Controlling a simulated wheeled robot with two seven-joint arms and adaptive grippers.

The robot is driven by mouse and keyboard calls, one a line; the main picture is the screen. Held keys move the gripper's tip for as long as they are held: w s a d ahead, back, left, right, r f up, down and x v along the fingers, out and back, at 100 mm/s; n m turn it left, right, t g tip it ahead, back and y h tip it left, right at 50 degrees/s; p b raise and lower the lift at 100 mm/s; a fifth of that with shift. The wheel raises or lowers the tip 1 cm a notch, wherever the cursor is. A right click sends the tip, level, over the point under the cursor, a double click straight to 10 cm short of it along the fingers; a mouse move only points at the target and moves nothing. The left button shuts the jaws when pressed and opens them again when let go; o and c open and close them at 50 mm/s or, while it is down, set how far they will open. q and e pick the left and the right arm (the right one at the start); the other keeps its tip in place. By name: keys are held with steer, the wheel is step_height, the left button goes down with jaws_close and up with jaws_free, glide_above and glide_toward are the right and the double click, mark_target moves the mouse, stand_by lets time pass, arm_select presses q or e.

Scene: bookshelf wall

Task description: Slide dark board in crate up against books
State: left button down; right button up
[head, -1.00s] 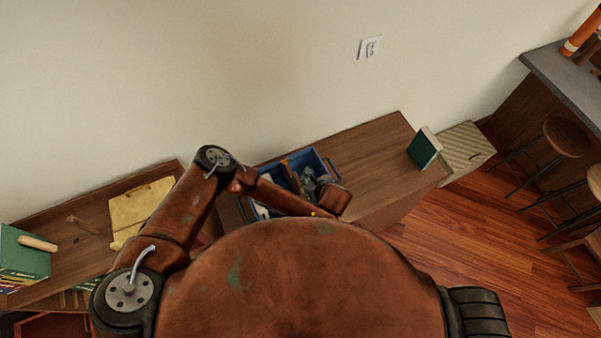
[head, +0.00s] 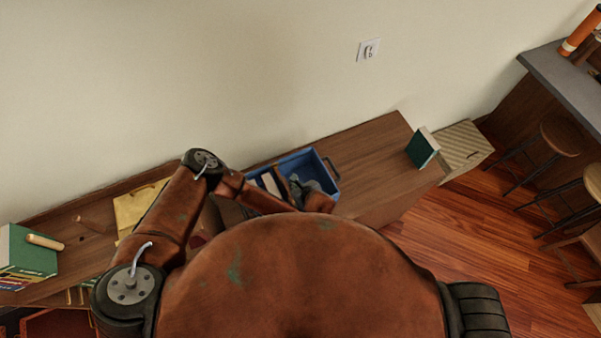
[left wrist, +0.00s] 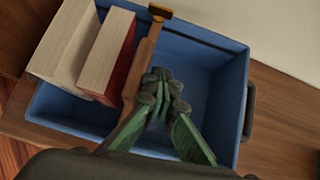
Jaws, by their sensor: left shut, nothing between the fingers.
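The blue crate (head: 331,176) stands on the wooden shelf top; it also shows in the left wrist view (left wrist: 228,95). Pale-paged books, one with a red cover (left wrist: 127,62), stand at its left side. The dark board (left wrist: 141,62) stands on edge just right of the red book, slightly slanted; whether they touch along their length is unclear. My left gripper (left wrist: 160,78) is shut and empty inside the crate, its fingertips at the board's right face. In the head view the left gripper (head: 297,183) is partly hidden by my arm and body. My right gripper is not in view.
The crate's right half is empty. A green book (head: 422,148) stands at the right end of the wooden top. A yellow object (head: 138,205) and more green books (head: 28,252) lie to the left. The wall is close behind.

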mark_target(276, 189)
arm_select(q)
steer(key=shift+s+a+f, duration=0.1)
steer(key=shift+s+a, duration=0.35)
steer(key=shift+a, duration=0.5)
steer(key=shift+s+a+r, duration=0.1)
steer(key=shift+s+a, duration=0.35)
steer(key=shift+a, duration=0.5)
steer(key=shift+s+a+f, duration=0.1)
steer(key=shift+s+a, duration=0.35)
steer(key=shift+a, duration=0.5)
steer(key=shift+w+d, duration=0.35)
steer(key=shift+d, duration=0.45)
steer(key=shift+w+d, duration=0.4)
steer(key=shift+d, duration=0.35)
steer(key=shift+w+d, duration=0.35)
steer(key=shift+d, duration=0.45)
steer(key=v, duration=1.2)
steer(key=shift+d, duration=0.1)
